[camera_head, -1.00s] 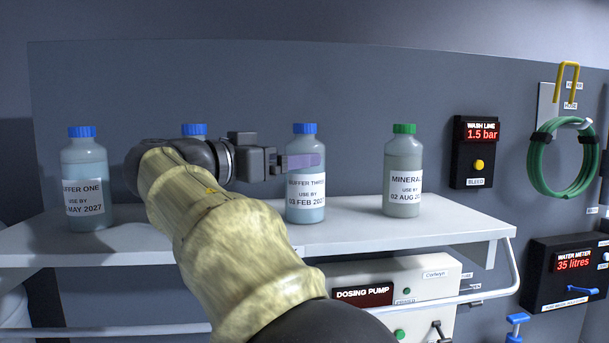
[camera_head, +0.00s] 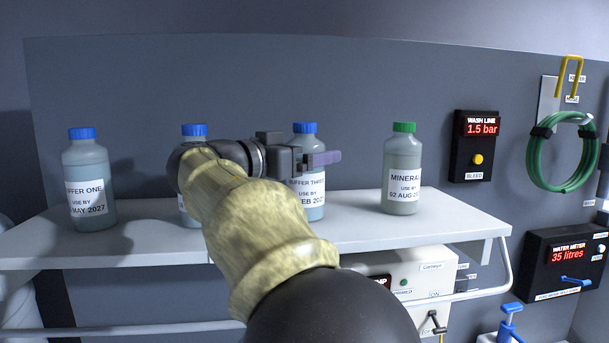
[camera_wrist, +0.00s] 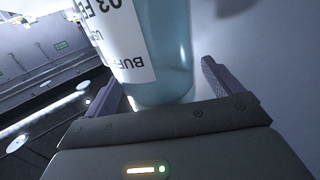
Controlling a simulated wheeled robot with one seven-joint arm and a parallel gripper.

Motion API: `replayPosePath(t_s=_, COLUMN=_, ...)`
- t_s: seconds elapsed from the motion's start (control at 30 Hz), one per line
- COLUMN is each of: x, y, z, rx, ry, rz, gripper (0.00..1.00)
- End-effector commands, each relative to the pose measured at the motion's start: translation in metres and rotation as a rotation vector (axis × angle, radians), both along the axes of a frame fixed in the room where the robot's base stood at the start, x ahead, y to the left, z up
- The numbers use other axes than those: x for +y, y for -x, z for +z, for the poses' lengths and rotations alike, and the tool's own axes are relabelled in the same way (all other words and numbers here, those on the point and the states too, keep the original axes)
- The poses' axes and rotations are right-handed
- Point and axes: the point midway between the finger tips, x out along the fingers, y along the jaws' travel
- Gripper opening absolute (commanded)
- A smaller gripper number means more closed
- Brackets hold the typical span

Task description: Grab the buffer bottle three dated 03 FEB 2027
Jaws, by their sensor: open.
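The buffer bottle three (camera_head: 313,206), with a blue cap and pale blue body, stands upright on the white shelf. Its label reads BUFFER THREE, USE BY, and part of the date, "FEB 20". My gripper (camera_head: 330,158) is open at its upper body, with a purple finger crossing in front below the cap. In the wrist view the bottle (camera_wrist: 172,60) lies between the two spread purple fingers of my gripper (camera_wrist: 160,82), close to the palm. A gap shows on the right finger's side; contact with the left finger cannot be told.
Buffer one (camera_head: 88,180) stands at the left of the shelf (camera_head: 420,228). Another blue-capped bottle (camera_head: 194,130) is mostly hidden behind my arm. A green-capped mineral bottle (camera_head: 403,170) stands to the right, with clear shelf between. The dosing pump (camera_head: 425,270) sits below.

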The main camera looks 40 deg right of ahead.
Motion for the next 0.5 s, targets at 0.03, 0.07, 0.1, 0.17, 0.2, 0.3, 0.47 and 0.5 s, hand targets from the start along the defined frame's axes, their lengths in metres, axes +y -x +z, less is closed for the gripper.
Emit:
replayPosePath(t_s=0.03, x=0.0001, y=0.0, z=0.0, rx=0.0, ry=0.0, rz=0.0, gripper=0.91)
replayPosePath(t_s=0.07, x=0.0001, y=0.0, z=0.0, rx=0.0, ry=0.0, rz=0.0, gripper=0.91)
replayPosePath(t_s=0.1, x=0.0001, y=0.0, z=0.0001, rx=0.0, ry=0.0, rz=0.0, gripper=0.91)
replayPosePath(t_s=0.17, x=0.0002, y=0.0, z=0.0001, rx=0.0, ry=0.0, rz=0.0, gripper=0.91)
replayPosePath(t_s=0.2, x=0.0002, y=0.0, z=0.0001, rx=0.0, ry=0.0, rz=0.0, gripper=0.89)
replayPosePath(t_s=0.3, x=0.0002, y=0.0, z=0.0002, rx=0.0, ry=0.0, rz=0.0, gripper=0.7)
replayPosePath(t_s=0.47, x=0.0002, y=0.0, z=0.0002, rx=0.0, ry=0.0, rz=0.0, gripper=0.38)
replayPosePath(t_s=0.5, x=0.0002, y=0.0, z=0.0002, rx=0.0, ry=0.0, rz=0.0, gripper=0.3)
